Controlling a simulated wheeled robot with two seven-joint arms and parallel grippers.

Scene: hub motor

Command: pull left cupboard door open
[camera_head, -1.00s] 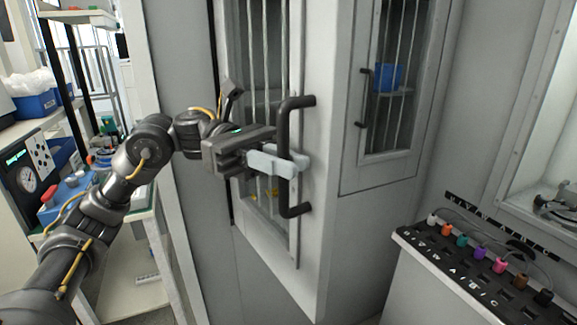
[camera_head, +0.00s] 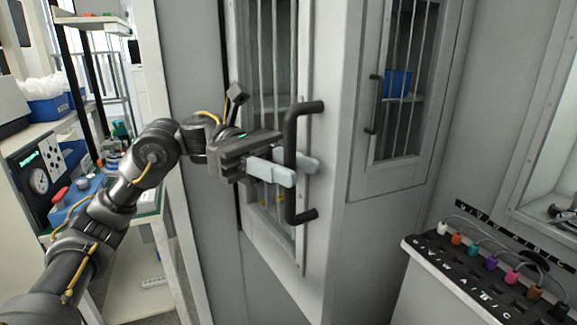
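The left cupboard door (camera_head: 302,75) is a pale grey door with a barred glass pane and a dark, upright bracket handle (camera_head: 291,200). It looks closed or nearly so. My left gripper (camera_head: 285,168) is at the middle of this handle, coming from the left. Its two pale fingers are apart, one on the near side of the bar and one reaching behind it, so the bar lies between them. Contact with the bar is hard to make out. My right gripper is out of view.
A second barred cupboard door (camera_head: 388,180) with a dark handle (camera_head: 373,103) is to the right, with a blue box (camera_head: 398,84) behind its glass. A panel with coloured plugs (camera_head: 480,278) stands at lower right. A shelf unit with a gauge (camera_head: 38,181) is at left.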

